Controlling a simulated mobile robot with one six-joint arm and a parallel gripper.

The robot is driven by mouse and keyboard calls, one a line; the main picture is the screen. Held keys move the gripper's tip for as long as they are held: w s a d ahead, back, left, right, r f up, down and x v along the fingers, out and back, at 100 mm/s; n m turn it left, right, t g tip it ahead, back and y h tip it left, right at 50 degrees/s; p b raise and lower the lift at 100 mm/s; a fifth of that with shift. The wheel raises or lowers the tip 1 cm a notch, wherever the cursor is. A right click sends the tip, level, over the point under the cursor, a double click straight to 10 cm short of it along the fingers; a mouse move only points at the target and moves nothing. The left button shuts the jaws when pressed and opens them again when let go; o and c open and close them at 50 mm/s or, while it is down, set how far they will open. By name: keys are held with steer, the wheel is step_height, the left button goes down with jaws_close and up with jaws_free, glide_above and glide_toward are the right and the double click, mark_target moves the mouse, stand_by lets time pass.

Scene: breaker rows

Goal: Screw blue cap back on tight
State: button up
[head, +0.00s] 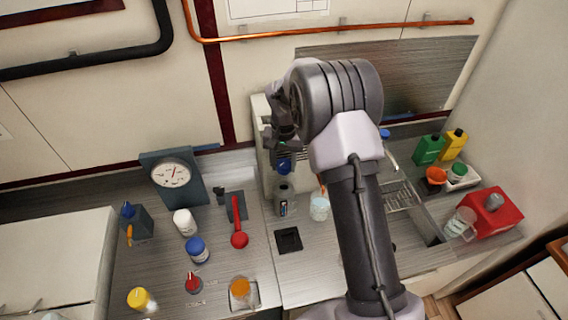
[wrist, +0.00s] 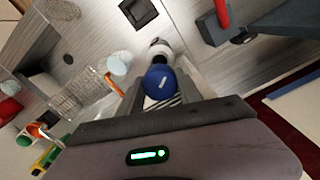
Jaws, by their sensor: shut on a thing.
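The blue cap (head: 284,166) is held in my gripper (head: 284,158), near the middle of the head view. In the wrist view the blue cap (wrist: 160,80), with a pale mark on its top, sits between the two fingers of my gripper (wrist: 160,88). A grey bottle (head: 284,203) stands upright on the counter below the cap, with a label low on its front. A small gap seems to show between cap and bottle top in the head view. In the wrist view the bottle (wrist: 160,50) is partly hidden behind the cap.
A clear beaker (head: 319,207) stands close right of the bottle, and a black square pad (head: 288,240) lies in front. A red-handled lever (head: 238,220) is to the left. A jar with another blue lid (head: 197,250) stands further left. A sink rack (head: 400,196) is at right.

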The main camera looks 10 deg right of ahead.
mark_target(284, 163)
steer(key=shift+f+b, duration=2.2)
steer(key=shift+f, duration=0.8)
steer(key=shift+f+b, duration=0.1)
steer(key=shift+b, duration=0.2)
steer(key=shift+f, duration=0.3)
steer(key=shift+f+b, duration=0.75)
steer(key=o, duration=1.4)
step_height(284, 163, up, 18)
steer(key=p, duration=0.3)
steer(key=shift+f, duration=0.25)
